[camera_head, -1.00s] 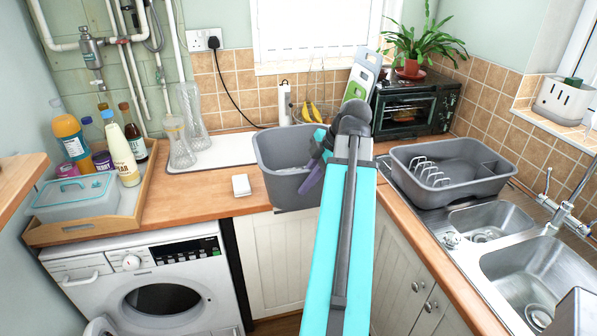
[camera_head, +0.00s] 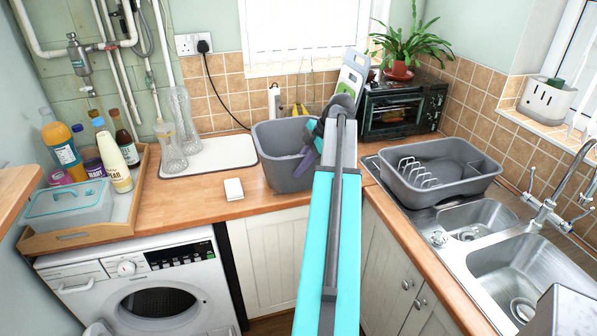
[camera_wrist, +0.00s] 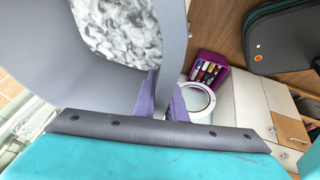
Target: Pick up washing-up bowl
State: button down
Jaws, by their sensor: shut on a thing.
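The washing-up bowl (camera_head: 277,162) is a grey, deep tub by the back of the wooden counter, left of the oven. My gripper (camera_head: 308,158) has purple fingers shut on the bowl's right-hand wall. In the wrist view the bowl (camera_wrist: 35,60) fills the upper left, with a mottled grey-white patch within its outline. The purple fingertips (camera_wrist: 164,95) pinch its wall there. My arm hides the bowl's right side. I cannot tell whether its base touches the counter.
A grey dish rack (camera_head: 455,187) stands right of my arm beside the steel sink (camera_head: 515,270). Left are glass vases (camera_head: 172,145) on a white mat (camera_head: 230,150), a small white block (camera_head: 233,188), and a bottle tray (camera_head: 75,238). The black oven (camera_head: 400,110) stands behind my arm.

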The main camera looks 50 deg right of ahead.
jog(key=shift+w+d, duration=0.65)
jog(key=shift+d, duration=0.3)
jog(key=shift+f+p, duration=0.2)
jog(key=shift+p, duration=0.15)
jog(key=shift+f+p, duration=0.75)
jog(key=shift+f, duration=1)
jog(key=c, duration=1.8)
grip_release()
